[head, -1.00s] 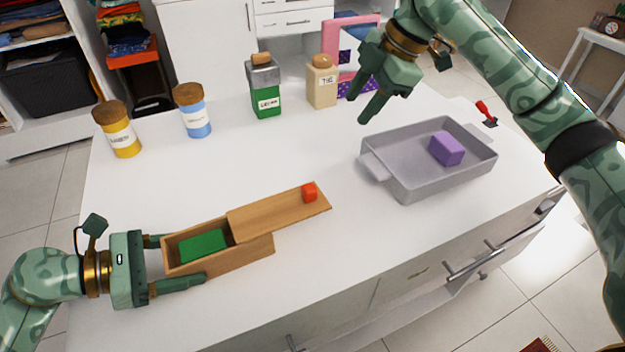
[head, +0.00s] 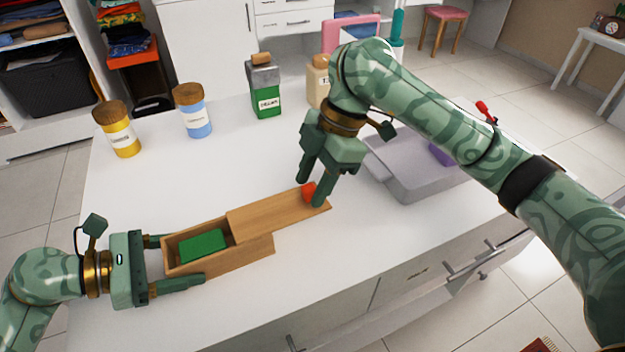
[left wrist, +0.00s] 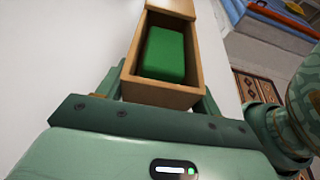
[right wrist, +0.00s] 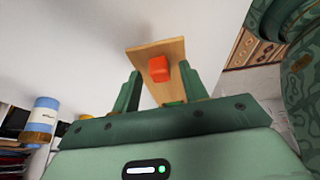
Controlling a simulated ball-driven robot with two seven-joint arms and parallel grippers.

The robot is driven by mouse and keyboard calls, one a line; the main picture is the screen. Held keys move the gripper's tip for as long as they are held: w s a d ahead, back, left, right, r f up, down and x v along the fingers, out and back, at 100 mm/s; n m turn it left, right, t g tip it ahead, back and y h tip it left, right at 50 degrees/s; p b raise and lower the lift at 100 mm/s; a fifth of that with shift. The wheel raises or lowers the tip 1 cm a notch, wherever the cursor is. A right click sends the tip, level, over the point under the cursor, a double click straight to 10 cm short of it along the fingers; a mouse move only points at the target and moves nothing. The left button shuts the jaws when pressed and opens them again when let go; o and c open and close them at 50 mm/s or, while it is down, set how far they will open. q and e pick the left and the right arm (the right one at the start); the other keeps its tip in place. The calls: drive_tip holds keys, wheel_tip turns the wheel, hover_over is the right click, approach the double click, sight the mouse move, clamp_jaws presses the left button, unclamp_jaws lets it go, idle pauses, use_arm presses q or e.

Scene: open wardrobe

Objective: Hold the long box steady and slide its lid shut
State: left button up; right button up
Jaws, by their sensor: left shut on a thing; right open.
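The long wooden box (head: 250,252) lies on the white table, its lid (head: 270,215) slid well out to the right. A green block (head: 203,245) shows in the open left part; the left wrist view shows it too (left wrist: 164,54). A red knob (head: 308,191) stands near the lid's far right end. My left gripper (head: 177,262) is shut on the box's left end, a finger along each side. My right gripper (head: 312,194) is open at the lid's right end, fingers on either side of the knob, which shows between them, apart from both, in the right wrist view (right wrist: 160,68).
A grey tray (head: 400,190) with a purple block (head: 442,155) stands right, partly behind my right arm. Yellow (head: 122,138), blue (head: 196,118), green (head: 266,98) and beige (head: 316,92) containers stand along the back. The table between them and the box is clear.

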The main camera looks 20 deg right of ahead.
sight(241, 223)
drive_tip(key=shift+a+f, duration=0.1)
drive_tip(key=shift+f, duration=0.1)
drive_tip(key=shift+c, duration=0.3)
clamp_jaws()
drive_tip(key=a, duration=1.1)
drive_tip(key=shift+s+a, duration=0.25)
drive_tip(key=shift+s, duration=0.05)
drive_tip(key=shift+o, duration=0.3)
unclamp_jaws()
drive_tip(key=shift+r, duration=0.1)
